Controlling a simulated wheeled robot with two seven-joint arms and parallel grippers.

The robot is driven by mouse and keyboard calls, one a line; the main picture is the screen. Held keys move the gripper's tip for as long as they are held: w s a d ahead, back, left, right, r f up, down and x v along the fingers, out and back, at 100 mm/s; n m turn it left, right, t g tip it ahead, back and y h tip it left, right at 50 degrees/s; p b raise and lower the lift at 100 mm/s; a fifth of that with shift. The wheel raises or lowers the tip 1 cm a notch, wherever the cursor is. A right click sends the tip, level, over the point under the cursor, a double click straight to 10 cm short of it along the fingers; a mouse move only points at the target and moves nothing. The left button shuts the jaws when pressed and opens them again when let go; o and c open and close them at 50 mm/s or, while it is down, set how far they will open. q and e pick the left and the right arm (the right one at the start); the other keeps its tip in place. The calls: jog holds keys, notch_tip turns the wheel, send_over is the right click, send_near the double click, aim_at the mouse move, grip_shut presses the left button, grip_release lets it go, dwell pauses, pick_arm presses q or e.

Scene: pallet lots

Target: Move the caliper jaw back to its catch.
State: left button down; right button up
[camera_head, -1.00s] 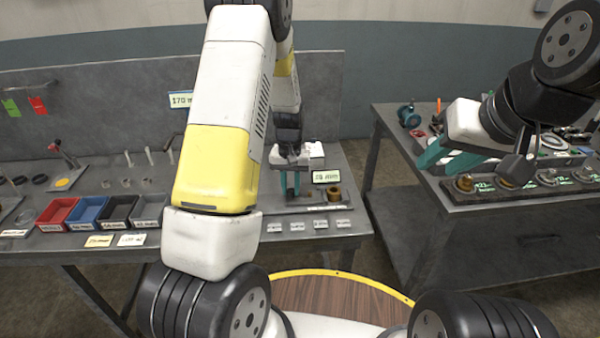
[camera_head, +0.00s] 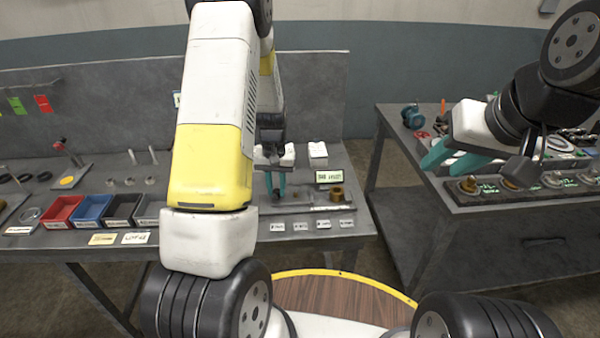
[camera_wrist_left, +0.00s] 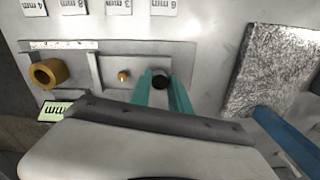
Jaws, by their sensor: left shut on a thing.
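The caliper fixture (camera_head: 312,206) lies flat on the left bench, with a brass ring (camera_head: 337,194) at its right end and a small display (camera_head: 329,177) behind. In the left wrist view the caliper's grey plate (camera_wrist_left: 110,90) shows the ring (camera_wrist_left: 47,73), a small brass pin (camera_wrist_left: 124,76) and a dark round knob (camera_wrist_left: 160,81), which I take to belong to the caliper jaw. My left gripper (camera_head: 275,190) is shut on this knob, its teal fingers (camera_wrist_left: 164,85) on either side. My right gripper (camera_head: 450,160) is open and empty by the right bench.
Red, blue and dark bins (camera_head: 91,208) stand left of my left arm. Small labels (camera_head: 323,224) line the bench's front edge. White blocks (camera_head: 318,152) stand behind the caliper. The right bench (camera_head: 490,197) holds several brass parts. A gap separates the benches.

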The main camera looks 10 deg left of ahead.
pick_arm(q)
jog(key=shift+a, duration=0.35)
jog(key=c, duration=1.2)
grip_release()
jog(key=shift+s+a, duration=0.1)
jog(key=shift+r, duration=0.1)
jog(key=shift+r, duration=0.3)
notch_tip(320, 180, up, 7)
jog(key=shift+f, duration=0.1)
